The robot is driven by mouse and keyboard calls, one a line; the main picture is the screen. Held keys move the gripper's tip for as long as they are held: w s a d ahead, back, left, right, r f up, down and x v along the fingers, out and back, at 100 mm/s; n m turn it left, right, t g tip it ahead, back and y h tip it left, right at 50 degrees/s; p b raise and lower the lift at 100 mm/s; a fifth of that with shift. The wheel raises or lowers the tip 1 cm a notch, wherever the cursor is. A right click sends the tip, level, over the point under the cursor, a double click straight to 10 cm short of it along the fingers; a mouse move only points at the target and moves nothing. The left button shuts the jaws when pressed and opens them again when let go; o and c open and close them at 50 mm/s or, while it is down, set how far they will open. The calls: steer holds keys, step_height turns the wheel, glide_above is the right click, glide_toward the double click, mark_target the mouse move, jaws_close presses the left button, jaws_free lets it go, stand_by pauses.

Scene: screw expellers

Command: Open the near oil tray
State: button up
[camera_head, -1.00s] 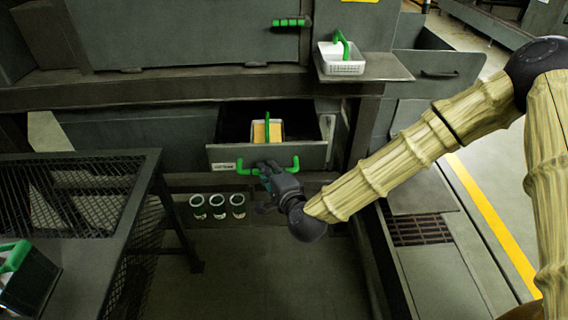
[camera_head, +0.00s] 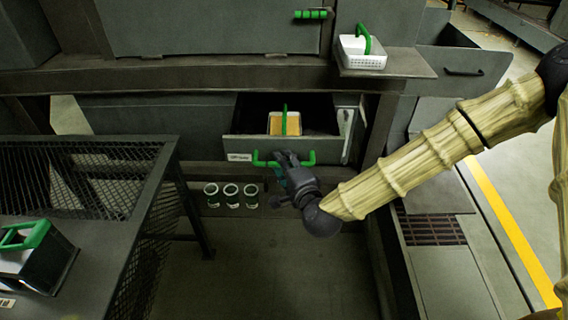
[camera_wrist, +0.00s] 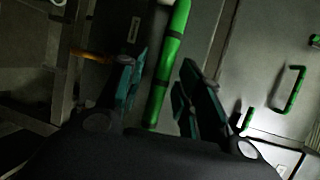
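The oil tray is a grey drawer (camera_head: 290,150) with a white label and a green bar handle (camera_head: 308,159), under the machine bench. It stands pulled out, with its inside showing. A white container (camera_head: 274,125) with yellow contents and a green handle sits in it. My gripper (camera_head: 281,157) is at the front of the drawer, at the middle of its handle. In the wrist view a green bar (camera_wrist: 168,65) runs between my gripper's two fingers (camera_wrist: 160,88). The fingers are apart, with a narrow gap showing beside the bar. Contact with it is not clear.
Several white-and-green cups (camera_head: 231,195) stand on the floor below the drawer. A mesh-sided table (camera_head: 130,200) is at the left, with a green-handled box (camera_head: 40,262) on it. A white basket (camera_head: 362,56) sits on a shelf at upper right. Open floor lies below my gripper.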

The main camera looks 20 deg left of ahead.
steer(key=v, duration=1.1)
steer(key=shift+s+d, duration=0.2)
steer(key=s+d+f+n+g+h+p, duration=0.2)
steer(key=s+d+f+n+g+p, duration=0.1)
steer(key=s+d+f, duration=0.4)
steer(key=s+d+f+n+g+h+p, duration=0.2)
steer(key=s+d+f+g+p, duration=0.15)
steer(key=f, duration=0.65)
steer(key=s+d+f+n+g+h+p, duration=0.2)
steer(key=s+d, duration=0.5)
steer(key=d, duration=0.4)
steer(key=s+d+f+n+g+h+p, duration=0.2)
steer(key=s+d, duration=0.5)
steer(key=d, duration=0.5)
step_height(320, 180, down, 2)
steer(key=shift+s+d+f+n+g+h+p, duration=0.15)
steer(key=shift+s+n+g+h+p, duration=0.25)
steer(key=shift+n+g+h, duration=0.55)
